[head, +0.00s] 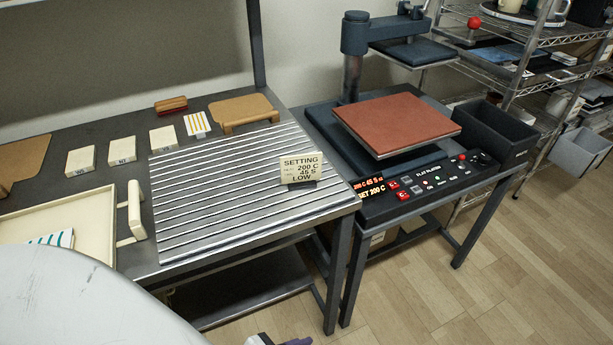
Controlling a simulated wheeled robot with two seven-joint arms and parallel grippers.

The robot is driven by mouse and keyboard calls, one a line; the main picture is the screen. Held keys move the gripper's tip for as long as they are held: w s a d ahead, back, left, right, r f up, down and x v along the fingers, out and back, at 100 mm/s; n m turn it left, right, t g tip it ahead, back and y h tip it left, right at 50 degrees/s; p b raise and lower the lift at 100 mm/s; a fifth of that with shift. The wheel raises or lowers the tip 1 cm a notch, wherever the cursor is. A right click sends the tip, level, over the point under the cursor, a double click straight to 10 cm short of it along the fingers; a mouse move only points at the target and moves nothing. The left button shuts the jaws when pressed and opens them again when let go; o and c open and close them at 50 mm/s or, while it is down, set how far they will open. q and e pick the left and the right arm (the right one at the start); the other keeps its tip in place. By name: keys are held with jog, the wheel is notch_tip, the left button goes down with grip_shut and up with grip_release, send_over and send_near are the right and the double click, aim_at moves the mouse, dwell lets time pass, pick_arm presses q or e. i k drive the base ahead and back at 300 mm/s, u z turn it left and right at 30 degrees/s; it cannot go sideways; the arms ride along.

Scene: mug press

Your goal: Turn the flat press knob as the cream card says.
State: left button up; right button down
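The cream card (301,168) stands at the right end of the ribbed metal rack and reads "SETTING", "200 C", "45 S", "LOW"; its small print is unclear. The flat press (398,122) is to its right, with a red-brown pad on its lower plate and its dark upper plate swung to the back. Its front panel (428,188) is labelled "FLAT PLATEN". A lit display (370,189) seems to show "200 C 45 S" and "SET 200 C". A small dark round shape (479,158) at the panel's right end may be the knob; its pointer is unreadable. Neither gripper is clearly visible.
A black bin (495,133) sits right of the press. Wire shelves (530,60) stand behind it. A cream tray (70,218), several cream blocks (122,150) and a tan stand (243,111) are on the left table. A dark and purple piece is cut off at the bottom edge.

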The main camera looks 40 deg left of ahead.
aim_at(484, 159)
jog(key=z, duration=1.15)
jog(key=i, duration=2.3)
jog(key=u, duration=3)
